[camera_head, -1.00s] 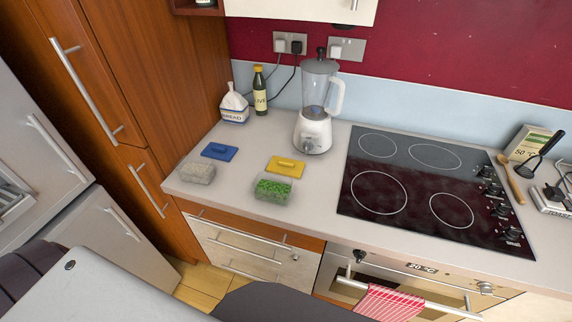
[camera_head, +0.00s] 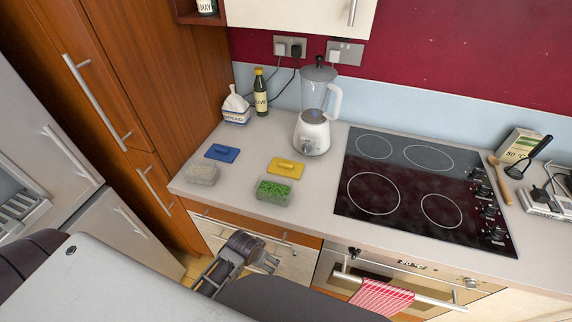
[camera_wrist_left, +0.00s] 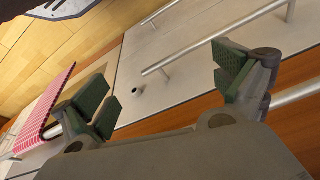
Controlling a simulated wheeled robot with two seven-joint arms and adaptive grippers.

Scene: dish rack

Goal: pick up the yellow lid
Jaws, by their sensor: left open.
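The yellow lid (camera_head: 286,167) lies flat on the counter in the head view, with a small raised handle on top. It sits behind the box with green contents and in front of the blender. My left gripper (camera_head: 228,268) is low in front of the drawers, below the counter edge and well away from the lid. In the left wrist view my left gripper (camera_wrist_left: 168,84) has its two fingers wide apart with nothing between them. The lid does not show in the wrist view. My right gripper is not in view.
A box with green contents (camera_head: 273,191), a box with pale contents (camera_head: 201,174) and a blue lid (camera_head: 221,153) are near the yellow lid. The blender (camera_head: 312,130) stands behind it. The hob (camera_head: 420,190) is right. Drawer handles and a towel (camera_head: 381,298) are below the counter.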

